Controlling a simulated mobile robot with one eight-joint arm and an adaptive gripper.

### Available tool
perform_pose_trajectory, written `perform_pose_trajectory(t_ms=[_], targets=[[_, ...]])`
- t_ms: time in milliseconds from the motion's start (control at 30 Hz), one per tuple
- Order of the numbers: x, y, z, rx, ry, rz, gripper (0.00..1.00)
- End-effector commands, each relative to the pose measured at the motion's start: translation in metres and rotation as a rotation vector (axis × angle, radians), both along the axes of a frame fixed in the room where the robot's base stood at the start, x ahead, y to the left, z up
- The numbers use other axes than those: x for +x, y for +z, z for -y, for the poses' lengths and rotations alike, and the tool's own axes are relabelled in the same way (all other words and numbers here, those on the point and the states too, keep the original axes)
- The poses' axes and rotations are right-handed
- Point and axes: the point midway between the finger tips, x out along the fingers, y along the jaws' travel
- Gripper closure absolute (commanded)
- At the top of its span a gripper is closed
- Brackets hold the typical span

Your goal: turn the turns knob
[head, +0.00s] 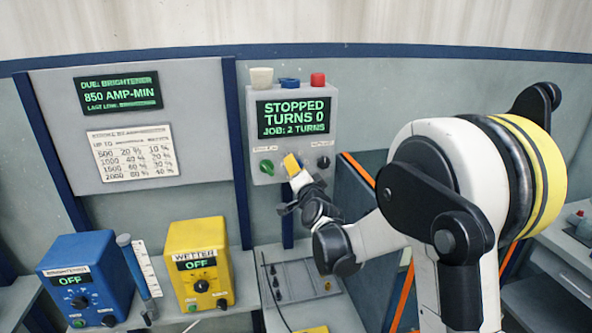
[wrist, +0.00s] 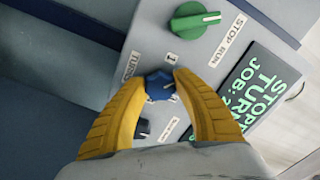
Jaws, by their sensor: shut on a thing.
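The turns knob (wrist: 158,85) is blue and sits on the grey control box (head: 332,107), beside the "TURNS" label in the wrist view. A "1" mark shows just above it in that view. My gripper (wrist: 159,80) has its yellow fingers shut on the knob, one on each side. In the head view my gripper (head: 292,163) is at the lower middle of the box and hides the knob. The box's screen (head: 293,117) reads "STOPPED", "TURNS 0", "JOB: 2 TURNS".
A green stop/run knob (head: 266,167) is left of my gripper, and a black knob (head: 323,162) is right of it. White, blue and red buttons (head: 318,79) top the box. A blue brightener unit (head: 85,280) and a yellow wetter unit (head: 199,265) stand lower left.

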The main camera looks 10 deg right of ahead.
Motion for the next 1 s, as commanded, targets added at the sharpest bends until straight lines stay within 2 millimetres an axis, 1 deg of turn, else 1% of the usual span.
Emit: perform_pose_trajectory(t_ms=[200, 400, 633, 1000], targets=[[0.0003, -0.0003, -0.0004, 0.168, 0.0, 0.0, 0.96], [0.0003, 0.0002, -0.0005, 0.279, 0.0, 0.0, 0.96], [0.0003, 0.0007, -0.0006, 0.345, 0.001, 0.0, 0.96], [0.0004, 0.001, -0.0006, 0.363, 0.001, 0.0, 0.96]])
